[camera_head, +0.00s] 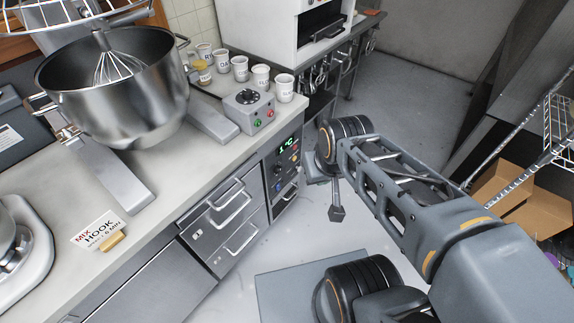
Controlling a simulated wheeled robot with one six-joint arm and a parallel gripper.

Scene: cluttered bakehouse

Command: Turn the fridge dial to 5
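The under-counter fridge has a dark control panel (280,165) at the right end of the counter front. Its green display (286,145) appears to read 1 °C. Small dark dials and coloured buttons sit below the display, too small for me to read a setting. My gripper (337,213) hangs at the end of my arm, to the right of the panel and apart from it in the picture. Part of it is behind my wrist. I cannot tell whether its fingers are open or shut, and I see nothing held.
Drawers with bar handles (231,215) are left of the panel. Above, the counter (180,190) carries a mixer bowl (115,85), a grey switch box (249,108) and several white cups (261,76). A cardboard box (510,190) is at right. Floor behind my arm is clear.

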